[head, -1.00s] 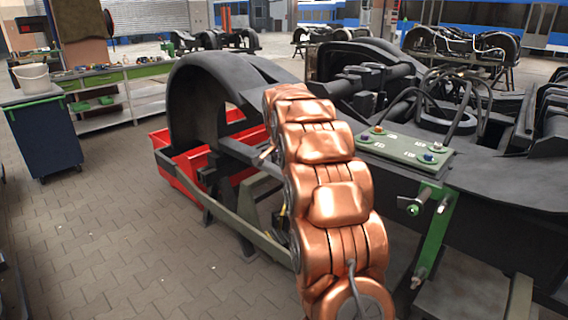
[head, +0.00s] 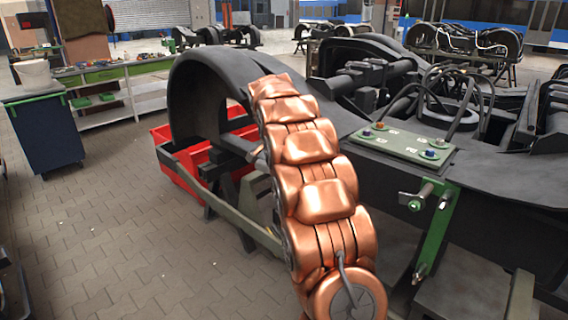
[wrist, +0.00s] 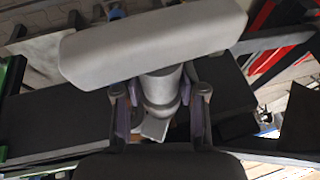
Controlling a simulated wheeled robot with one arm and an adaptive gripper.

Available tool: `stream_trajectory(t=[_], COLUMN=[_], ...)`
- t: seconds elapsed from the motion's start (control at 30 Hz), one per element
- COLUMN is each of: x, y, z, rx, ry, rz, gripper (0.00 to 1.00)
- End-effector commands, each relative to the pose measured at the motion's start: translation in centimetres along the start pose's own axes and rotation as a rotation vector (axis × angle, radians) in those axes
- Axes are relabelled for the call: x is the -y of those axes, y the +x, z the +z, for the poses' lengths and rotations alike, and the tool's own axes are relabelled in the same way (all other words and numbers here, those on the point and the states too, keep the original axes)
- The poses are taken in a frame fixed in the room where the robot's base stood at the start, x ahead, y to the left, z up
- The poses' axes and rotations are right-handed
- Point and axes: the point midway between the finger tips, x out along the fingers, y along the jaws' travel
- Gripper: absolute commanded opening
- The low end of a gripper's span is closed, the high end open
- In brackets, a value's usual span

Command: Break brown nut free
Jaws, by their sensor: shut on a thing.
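In the wrist view, my gripper (wrist: 158,112) is shut on a grey tool (wrist: 150,45), with a finger on each side of its round neck. The tool has a wide pale grey block and a short cylinder below it. A dark beam lies behind the tool. I cannot make out a brown nut with certainty; a small brownish patch shows beside the right finger, too small to name. In the head view, my copper-coloured arm hides the gripper. A green plate (head: 395,142) with several small coloured nuts lies on the dark bogie frame (head: 500,170) to the right of my arm.
A green bracket (head: 436,232) with bolts hangs below the plate. A red crate (head: 184,175) stands on the floor behind the left part of the bogie. A blue cart (head: 42,130) with a white bucket (head: 33,73) stands at left. The paved floor at lower left is mostly clear.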

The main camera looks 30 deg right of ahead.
Motion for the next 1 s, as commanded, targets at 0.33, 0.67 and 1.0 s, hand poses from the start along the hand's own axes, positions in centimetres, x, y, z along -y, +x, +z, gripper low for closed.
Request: stream_trajectory(t=[0.33,0.67,1.0], x=[0.0,0.1,0.0], y=[-0.9,-1.6,-1.7], z=[2.0,3.7,3.8], rx=[-0.004,-0.004,-0.002], ry=[0.000,0.000,-0.003], rz=[-0.005,-0.005,-0.005], gripper=[0.00,0.00,0.00])
